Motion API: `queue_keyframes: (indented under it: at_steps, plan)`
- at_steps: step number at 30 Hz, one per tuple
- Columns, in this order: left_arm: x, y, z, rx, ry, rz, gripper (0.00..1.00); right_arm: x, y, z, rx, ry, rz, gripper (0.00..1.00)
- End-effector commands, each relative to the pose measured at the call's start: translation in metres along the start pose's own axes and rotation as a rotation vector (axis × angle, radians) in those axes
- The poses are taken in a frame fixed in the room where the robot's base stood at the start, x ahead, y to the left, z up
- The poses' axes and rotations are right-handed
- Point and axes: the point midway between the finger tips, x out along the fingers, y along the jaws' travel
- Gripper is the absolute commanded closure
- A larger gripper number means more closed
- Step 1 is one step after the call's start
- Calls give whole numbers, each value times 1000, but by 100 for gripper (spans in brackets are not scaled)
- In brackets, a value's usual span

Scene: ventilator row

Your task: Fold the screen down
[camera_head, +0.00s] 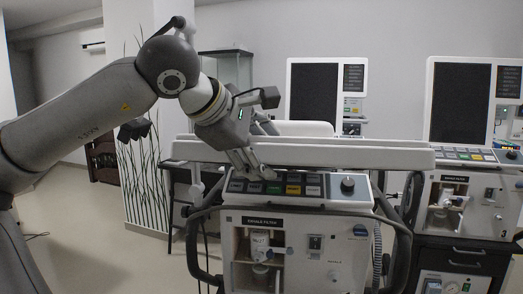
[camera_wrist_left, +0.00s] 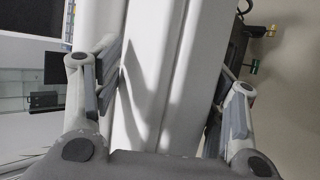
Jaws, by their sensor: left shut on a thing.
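The screen (camera_head: 350,154) of the nearest ventilator (camera_head: 345,255) shows in the head view as a long white slab seen nearly edge-on. It lies about level, just above the row of coloured buttons (camera_head: 275,188) and the dark knob. Its display face is not visible. My left gripper (camera_head: 254,168) is at the slab's left half, over its near edge. In the left wrist view the white screen housing (camera_wrist_left: 165,75) runs between the two fingers, and the left gripper (camera_wrist_left: 168,85) is shut on it. My right gripper is in neither view.
Two more ventilators stand behind, with upright dark screens (camera_head: 314,92) and (camera_head: 460,102). Dark side rails (camera_head: 190,250) flank the nearest ventilator. A patterned white pillar (camera_head: 135,190) is behind my left arm. Open floor (camera_head: 80,225) lies at the left.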

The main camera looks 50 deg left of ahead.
Motion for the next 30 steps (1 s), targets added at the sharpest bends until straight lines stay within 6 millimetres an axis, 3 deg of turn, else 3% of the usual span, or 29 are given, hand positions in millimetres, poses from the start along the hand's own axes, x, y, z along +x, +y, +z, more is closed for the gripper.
queue_keyframes:
  at_steps: [5,6,17,30]
  plan:
    - [5,-6,-3,-15,8,-25,77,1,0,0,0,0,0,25]
    - [5,-6,-3,-14,8,-25,36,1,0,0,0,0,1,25]
    - [-2,-2,-2,-12,8,-13,36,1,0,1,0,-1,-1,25]
    - [-90,-2,1,-9,4,-6,36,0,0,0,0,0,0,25]
